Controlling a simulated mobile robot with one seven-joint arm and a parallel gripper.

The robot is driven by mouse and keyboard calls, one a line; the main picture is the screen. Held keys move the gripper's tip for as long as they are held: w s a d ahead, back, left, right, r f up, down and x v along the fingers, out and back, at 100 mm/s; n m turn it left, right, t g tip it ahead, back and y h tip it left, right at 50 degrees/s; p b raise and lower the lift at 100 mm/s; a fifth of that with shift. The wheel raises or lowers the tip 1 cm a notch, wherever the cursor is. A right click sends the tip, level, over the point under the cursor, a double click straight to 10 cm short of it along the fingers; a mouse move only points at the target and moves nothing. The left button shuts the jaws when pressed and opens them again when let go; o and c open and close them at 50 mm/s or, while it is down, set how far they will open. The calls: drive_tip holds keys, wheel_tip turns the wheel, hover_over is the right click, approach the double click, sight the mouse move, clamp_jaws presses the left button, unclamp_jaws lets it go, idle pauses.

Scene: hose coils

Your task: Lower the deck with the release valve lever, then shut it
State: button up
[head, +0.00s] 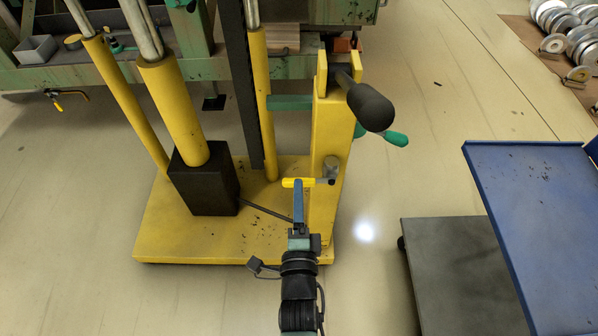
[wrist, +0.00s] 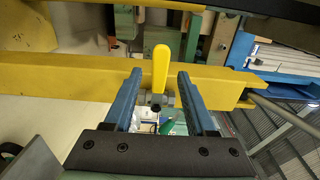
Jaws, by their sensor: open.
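The yellow release valve lever (head: 298,183) sticks out to the left from a small grey valve (head: 331,170) on the yellow column, low in the head view. In the wrist view the lever (wrist: 160,68) stands lengthwise between my two blue fingers, with a gap on each side. My gripper (head: 299,187) is open at the lever, and no contact shows; it also shows in the wrist view (wrist: 160,75). I cannot make out the deck; the lift's posts run out of the top of the head view.
The yellow lift base (head: 165,235) carries a black block (head: 205,190) left of my arm. A thick black handle (head: 370,107) and a green grip (head: 395,139) jut right from the column. A blue-topped cart (head: 520,190) stands right. Open floor lies between lift and cart.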

drive_tip(key=w+b, duration=0.2)
drive_tip(key=w, duration=0.5)
drive_tip(key=shift+w, duration=0.15)
drive_tip(key=shift+c, duration=0.2)
clamp_jaws()
idle(1.0)
